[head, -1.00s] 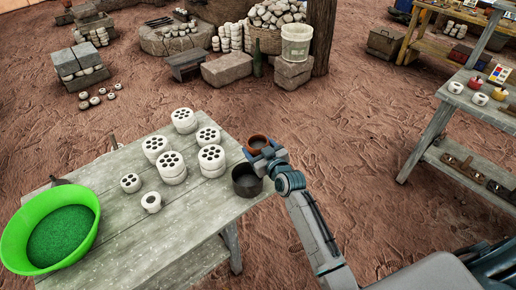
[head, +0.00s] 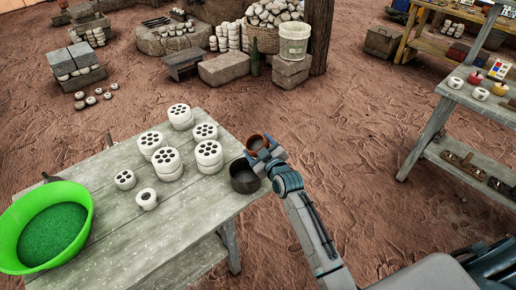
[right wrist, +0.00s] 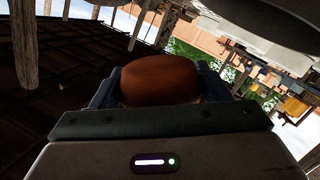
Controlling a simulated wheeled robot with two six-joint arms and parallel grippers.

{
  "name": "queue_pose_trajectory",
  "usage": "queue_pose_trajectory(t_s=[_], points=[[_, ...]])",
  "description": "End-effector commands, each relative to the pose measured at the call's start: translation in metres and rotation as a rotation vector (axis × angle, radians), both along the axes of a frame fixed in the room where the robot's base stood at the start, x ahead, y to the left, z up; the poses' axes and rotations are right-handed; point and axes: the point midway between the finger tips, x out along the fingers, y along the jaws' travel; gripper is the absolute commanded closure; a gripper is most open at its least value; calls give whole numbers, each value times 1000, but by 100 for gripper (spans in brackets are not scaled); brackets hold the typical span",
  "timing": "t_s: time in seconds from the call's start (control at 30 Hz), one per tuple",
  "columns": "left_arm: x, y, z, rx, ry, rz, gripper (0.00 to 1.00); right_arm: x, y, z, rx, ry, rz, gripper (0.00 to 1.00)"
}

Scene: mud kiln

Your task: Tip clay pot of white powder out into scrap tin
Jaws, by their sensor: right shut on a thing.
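The reddish-brown clay pot (head: 257,142) is held in my right gripper (head: 265,152), just above and behind the scrap tin. It leans over, with its dark mouth turned partly towards the tin. In the right wrist view the pot's round brown side (right wrist: 160,80) shows between the gripper's fingers (right wrist: 161,88). The scrap tin (head: 244,184) is a dark, open round tin standing upright at the table's right edge. Its inside looks dark, and no white powder can be made out in it or in the pot. My left gripper is out of view.
The grey wooden table (head: 165,230) carries several white pieces with holes (head: 168,160) left of the tin. A bright green basin (head: 75,205) with green grains stands at its left end. Open ground lies right of the table, before a shelf bench (head: 450,120).

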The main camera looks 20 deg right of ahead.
Motion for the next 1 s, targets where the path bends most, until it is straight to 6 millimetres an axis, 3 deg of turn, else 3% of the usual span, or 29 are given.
queue_pose_trajectory(t_s=[1.0], points=[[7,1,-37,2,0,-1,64,0,0,-1,-566,-89,-1,61]])
